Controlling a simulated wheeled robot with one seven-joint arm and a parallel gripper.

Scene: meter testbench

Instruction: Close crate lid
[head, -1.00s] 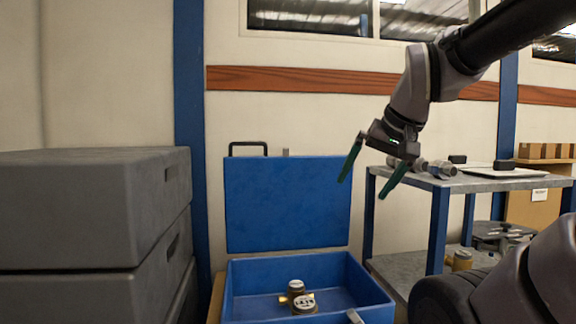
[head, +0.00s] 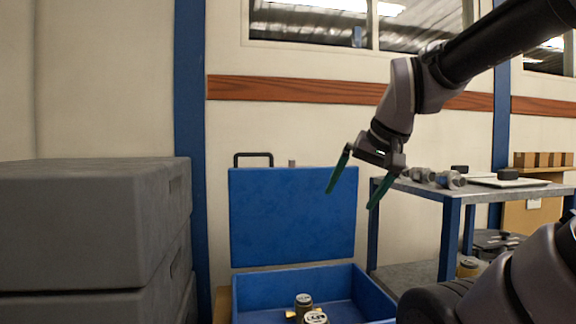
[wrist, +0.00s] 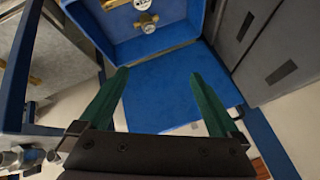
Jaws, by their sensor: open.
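The blue crate (head: 353,275) stands low in the head view with its blue lid (head: 292,215) raised upright at the back. A black handle (head: 253,156) shows at the lid's top edge. Brass water meters lie inside the crate, one (head: 304,301) near the middle. My gripper (head: 353,200) is open and empty, its green fingers pointing down in front of the lid's right edge in the head view. In the wrist view the lid (wrist: 170,95) appears between and beyond the fingers (wrist: 165,85), with the open crate (wrist: 172,35) above it. I see no contact with the lid.
Dark grey stacked boxes (head: 90,225) fill the left side. A metal table (head: 450,188) with meters and a tray on it stands at the right, close to my gripper. A wall with a blue post (head: 190,120) lies behind.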

